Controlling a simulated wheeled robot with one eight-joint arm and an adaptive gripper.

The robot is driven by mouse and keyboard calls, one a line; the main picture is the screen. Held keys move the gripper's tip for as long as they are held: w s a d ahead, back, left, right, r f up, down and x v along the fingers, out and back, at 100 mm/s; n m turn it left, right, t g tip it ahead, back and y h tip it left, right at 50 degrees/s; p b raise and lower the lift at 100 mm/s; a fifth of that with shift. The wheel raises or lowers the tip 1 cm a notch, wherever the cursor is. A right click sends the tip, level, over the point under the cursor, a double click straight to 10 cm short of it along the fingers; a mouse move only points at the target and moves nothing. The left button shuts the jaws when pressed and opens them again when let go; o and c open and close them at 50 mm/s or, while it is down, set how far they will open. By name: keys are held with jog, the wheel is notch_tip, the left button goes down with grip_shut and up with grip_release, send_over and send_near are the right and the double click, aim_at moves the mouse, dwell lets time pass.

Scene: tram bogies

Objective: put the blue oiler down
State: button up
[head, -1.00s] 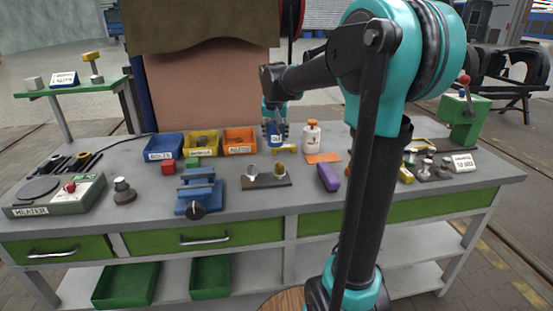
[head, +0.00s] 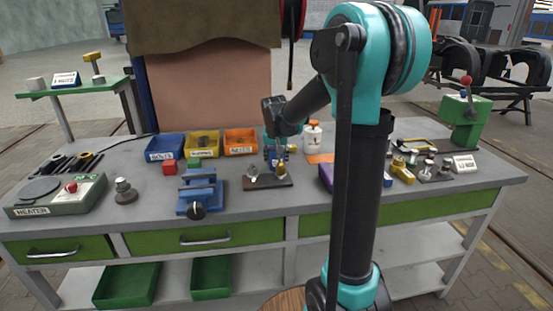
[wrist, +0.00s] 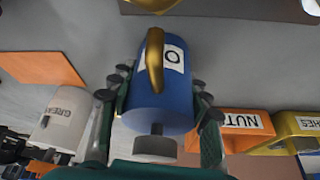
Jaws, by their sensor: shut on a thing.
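The blue oiler (wrist: 160,105) is between the fingers of my gripper (wrist: 158,100) in the wrist view. It has a white label, a brass spout and a grey cap-like end. My gripper is shut on it from both sides. In the head view my gripper (head: 277,155) is low over the middle of the bench (head: 235,195), just behind the board with small fittings. Only a little of the oiler's blue shows there, the rest hidden by my gripper. I cannot tell whether the oiler touches the bench top.
The white grease bottle (head: 312,137) and orange mat (head: 320,158) are close by. The fittings board (head: 267,183) lies in front. Blue (head: 164,147), yellow (head: 202,144) and orange (head: 240,142) bins stand behind left. The purple block (head: 326,175) is partly behind my arm.

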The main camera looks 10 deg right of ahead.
jog(key=shift+f, duration=0.1)
jog(key=o, duration=1.3)
jog(key=shift+c, duration=0.2)
jog(key=v, duration=1.2)
jog(key=shift+s, duration=0.1)
